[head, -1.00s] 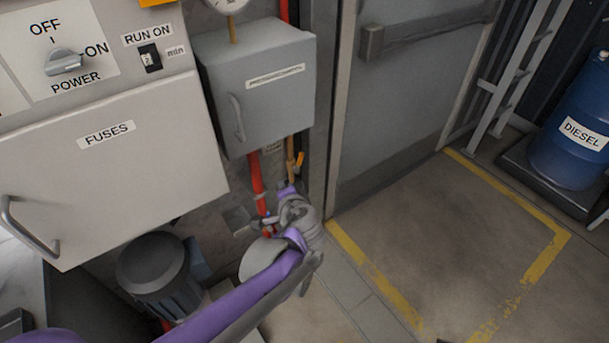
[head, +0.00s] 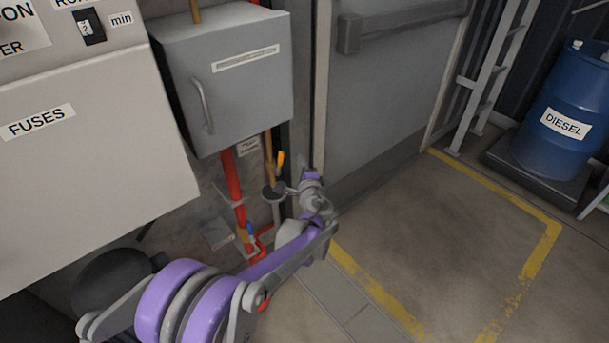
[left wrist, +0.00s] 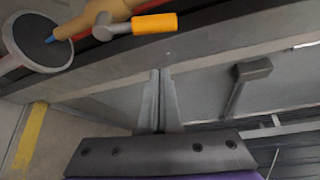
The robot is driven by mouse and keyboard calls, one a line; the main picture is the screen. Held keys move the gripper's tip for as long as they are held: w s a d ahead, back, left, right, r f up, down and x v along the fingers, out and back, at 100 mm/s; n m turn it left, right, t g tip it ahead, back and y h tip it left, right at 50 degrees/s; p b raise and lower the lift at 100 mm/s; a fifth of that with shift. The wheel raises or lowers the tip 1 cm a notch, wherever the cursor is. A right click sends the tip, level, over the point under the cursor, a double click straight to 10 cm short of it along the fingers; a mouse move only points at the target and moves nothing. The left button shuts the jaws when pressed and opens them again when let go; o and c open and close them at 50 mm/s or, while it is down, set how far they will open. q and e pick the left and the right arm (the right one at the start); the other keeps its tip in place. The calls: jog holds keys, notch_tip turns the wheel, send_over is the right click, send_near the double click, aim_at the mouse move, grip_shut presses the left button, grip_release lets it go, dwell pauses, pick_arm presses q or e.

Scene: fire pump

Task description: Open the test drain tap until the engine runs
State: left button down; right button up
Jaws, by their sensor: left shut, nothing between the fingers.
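The test drain tap has a yellow-orange lever (head: 280,158) on a brass pipe (head: 269,160) below the grey box. In the head view the lever points upward, close beside the pipe. In the left wrist view the lever (left wrist: 155,23) shows large at the top. The pipe ends over a dark round funnel (head: 272,193). My left gripper (head: 307,179) is to the right of the pipe and a little below the lever, apart from it. In the left wrist view its two fingers (left wrist: 160,74) are together and empty. My right gripper is out of view.
A red pipe (head: 233,185) with a blue-handled valve (head: 250,230) runs left of the funnel. The grey box (head: 232,85) hangs above. A grey door (head: 390,90) stands at right, and a blue diesel drum (head: 560,110) beyond. The yellow-marked floor (head: 440,250) is clear.

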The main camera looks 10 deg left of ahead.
aim_at(279, 162)
pick_arm(q)
jog(key=shift+s+a+r+b, duration=0.2)
jog(key=shift+s+a, duration=0.25)
jog(key=shift+a, duration=0.4)
jog(key=shift+s+a+r+b, duration=0.1)
jog(key=shift+s+a+r, duration=0.15)
jog(key=shift+s+a, duration=0.4)
jog(key=shift+w+a, duration=0.15)
jog(key=shift+w, duration=0.05)
jog(key=shift+s+a+r+p, duration=0.25)
jog(key=shift+s+a+p, duration=0.3)
jog(key=shift+p, duration=0.65)
jog(key=shift+d, duration=0.2)
